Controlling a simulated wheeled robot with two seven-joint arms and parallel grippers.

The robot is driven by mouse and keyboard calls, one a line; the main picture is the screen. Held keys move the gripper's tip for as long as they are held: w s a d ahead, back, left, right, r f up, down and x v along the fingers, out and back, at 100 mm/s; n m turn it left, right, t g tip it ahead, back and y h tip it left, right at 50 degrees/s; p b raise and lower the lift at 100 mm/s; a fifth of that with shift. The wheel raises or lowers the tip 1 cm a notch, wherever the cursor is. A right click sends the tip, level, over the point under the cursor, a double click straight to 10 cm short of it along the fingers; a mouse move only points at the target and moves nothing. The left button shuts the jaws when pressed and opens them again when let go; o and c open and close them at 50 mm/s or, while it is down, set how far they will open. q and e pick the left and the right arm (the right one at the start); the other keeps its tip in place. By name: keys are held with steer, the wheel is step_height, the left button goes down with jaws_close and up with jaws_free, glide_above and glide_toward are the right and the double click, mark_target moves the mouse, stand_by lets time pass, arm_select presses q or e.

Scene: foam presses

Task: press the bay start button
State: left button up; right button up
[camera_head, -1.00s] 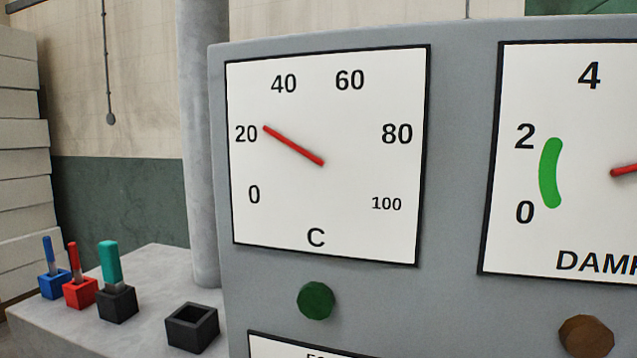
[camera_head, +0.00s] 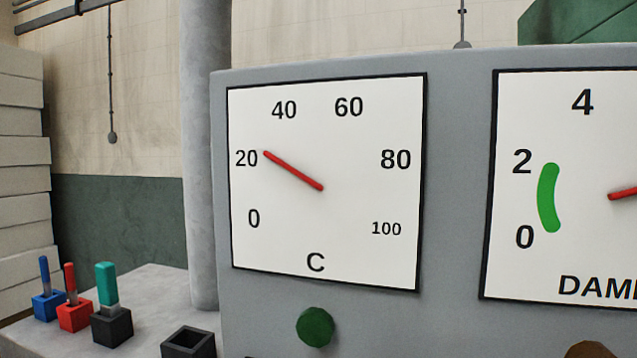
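A green round button (camera_head: 315,326) sits on the grey panel (camera_head: 455,200) below the left gauge. A brown round button (camera_head: 590,349) is partly cut off at the bottom edge, below the right gauge. I cannot tell from a label which one is the bay start button. The left gauge (camera_head: 325,240), marked C, has its red needle near 20. The right gauge (camera_head: 520,270), partly out of frame, has a green band between 0 and 2. Neither of my grippers shows in the view.
On a grey ledge (camera_head: 150,285) at the left stand a blue holder (camera_head: 48,306), a red holder (camera_head: 74,316) and a black holder (camera_head: 112,327), each with a stick in it. An empty black holder (camera_head: 188,343) is beside the panel. A grey column (camera_head: 205,150) rises behind.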

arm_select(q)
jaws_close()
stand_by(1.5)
